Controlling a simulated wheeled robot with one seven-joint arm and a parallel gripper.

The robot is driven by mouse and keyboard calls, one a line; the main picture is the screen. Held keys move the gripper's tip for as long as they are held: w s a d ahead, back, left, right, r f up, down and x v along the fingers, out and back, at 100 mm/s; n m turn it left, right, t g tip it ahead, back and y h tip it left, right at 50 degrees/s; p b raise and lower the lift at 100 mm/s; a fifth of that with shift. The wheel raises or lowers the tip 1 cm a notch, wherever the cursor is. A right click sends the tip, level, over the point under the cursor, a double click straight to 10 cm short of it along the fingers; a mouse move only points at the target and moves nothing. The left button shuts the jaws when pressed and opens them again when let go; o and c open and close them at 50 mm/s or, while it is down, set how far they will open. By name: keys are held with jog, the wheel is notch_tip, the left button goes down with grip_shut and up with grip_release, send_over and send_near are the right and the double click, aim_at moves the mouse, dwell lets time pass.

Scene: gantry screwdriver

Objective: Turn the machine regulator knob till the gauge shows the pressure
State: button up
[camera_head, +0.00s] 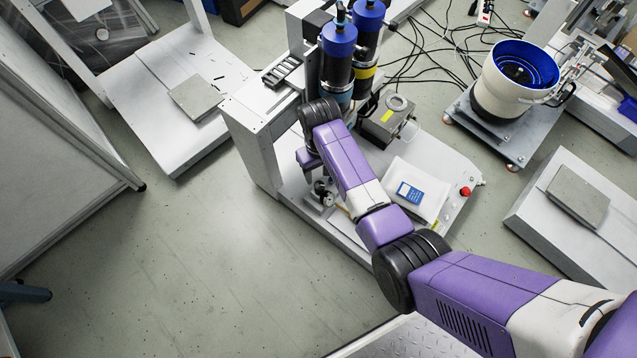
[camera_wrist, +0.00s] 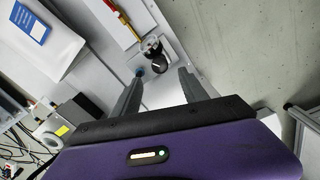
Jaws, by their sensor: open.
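The regulator unit (camera_head: 325,192) sits low near the front edge of the white machine base, with a small round gauge (camera_head: 327,199) on it. The gauge reading is too small to make out. In the wrist view the dark regulator (camera_wrist: 153,46) sits on a light plate beside a brass-coloured fitting and a blue fitting. I cannot clearly separate its knob from the gauge there. My gripper (camera_wrist: 160,76) is open and empty, its two fingers pointing at the regulator with a gap between them. In the head view my gripper (camera_head: 307,176) is just above and left of the regulator, apparently apart from it.
Two blue-topped cylinders (camera_head: 338,45) stand on the machine behind my arm. A white panel with a blue label (camera_head: 411,193) and a red button (camera_head: 465,191) lie to the right. A blue bowl feeder (camera_head: 520,72) stands farther right. Floor at the left front is clear.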

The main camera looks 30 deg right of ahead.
aim_at(320, 185)
notch_tip(320, 185, down, 7)
jog(key=b, duration=0.3)
grip_shut()
dwell(0.4)
